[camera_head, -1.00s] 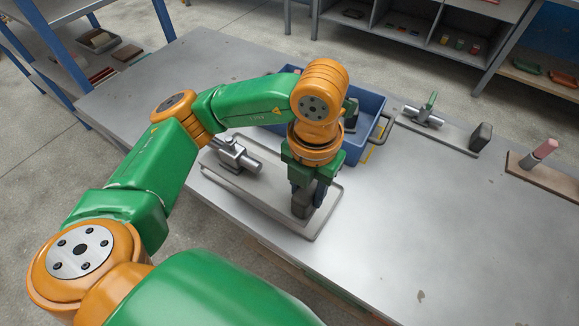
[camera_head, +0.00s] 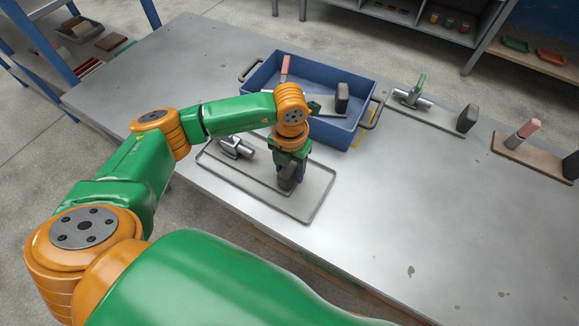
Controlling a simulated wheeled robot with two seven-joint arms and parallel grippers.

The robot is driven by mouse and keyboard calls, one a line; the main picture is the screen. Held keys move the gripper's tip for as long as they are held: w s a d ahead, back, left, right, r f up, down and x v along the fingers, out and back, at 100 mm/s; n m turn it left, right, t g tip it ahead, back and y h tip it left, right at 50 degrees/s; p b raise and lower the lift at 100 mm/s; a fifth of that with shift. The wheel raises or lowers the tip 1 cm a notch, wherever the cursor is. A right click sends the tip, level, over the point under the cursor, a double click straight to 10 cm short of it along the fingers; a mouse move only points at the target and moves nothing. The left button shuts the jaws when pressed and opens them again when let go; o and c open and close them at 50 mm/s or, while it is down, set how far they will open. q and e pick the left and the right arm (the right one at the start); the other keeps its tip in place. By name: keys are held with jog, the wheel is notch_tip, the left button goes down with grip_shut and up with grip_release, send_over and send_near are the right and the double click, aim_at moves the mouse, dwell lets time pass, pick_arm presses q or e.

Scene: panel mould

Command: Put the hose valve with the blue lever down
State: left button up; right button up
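A grey metal hose valve (camera_head: 236,146) lies at the left end of a shallow grey tray (camera_head: 312,205) on the table. Its lever does not show clearly, so I cannot tell its colour. My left gripper (camera_head: 289,172) points down over the middle of the tray. A dark grey block (camera_head: 287,181) is at its fingertips, with a small dark blue patch beside them. My wrist hides most of the grasp, so I cannot tell whether the fingers are shut. I cannot tell whether the block belongs to the valve. My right gripper is out of view.
A blue crate (camera_head: 352,134) behind the tray holds a pink-handled piece and a dark block. A green-levered valve (camera_head: 412,96) and a pink-handled piece on a brown board (camera_head: 540,163) stand to the right. The table's front right is clear.

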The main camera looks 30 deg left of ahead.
pick_arm(q)
jog(key=shift+o, duration=0.7)
jog(key=shift+r, duration=0.15)
jog(key=shift+r, duration=0.3)
notch_tip(320, 180, up, 12)
jog(key=b, duration=0.1)
jog(key=shift+f+b, duration=0.25)
jog(key=shift+b, duration=0.1)
